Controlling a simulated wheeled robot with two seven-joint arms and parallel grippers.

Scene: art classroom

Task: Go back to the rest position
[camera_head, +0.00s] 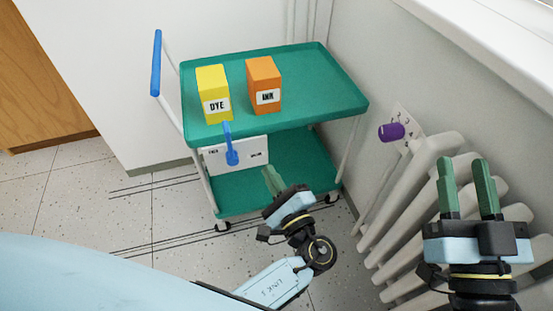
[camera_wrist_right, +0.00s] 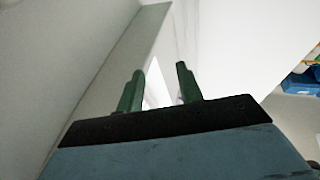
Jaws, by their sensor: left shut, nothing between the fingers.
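My left gripper (camera_head: 271,178) is in front of the green cart in the head view, below the white panel's right end. Its green fingers are together, with nothing between them. My right gripper (camera_head: 466,172) is raised over the radiator at the right of the head view. Its two green fingers stand apart with nothing between them. The right wrist view also shows the right gripper (camera_wrist_right: 160,76), open and empty against a pale wall.
A green two-shelf cart (camera_head: 325,96) carries a yellow DYE box (camera_head: 213,88) and an orange INK box (camera_head: 264,78). A blue lever (camera_head: 231,152) sits on its white panel (camera_head: 255,150). A purple knob (camera_head: 391,132) and white radiator (camera_head: 424,160) are at right. Floor shows at left.

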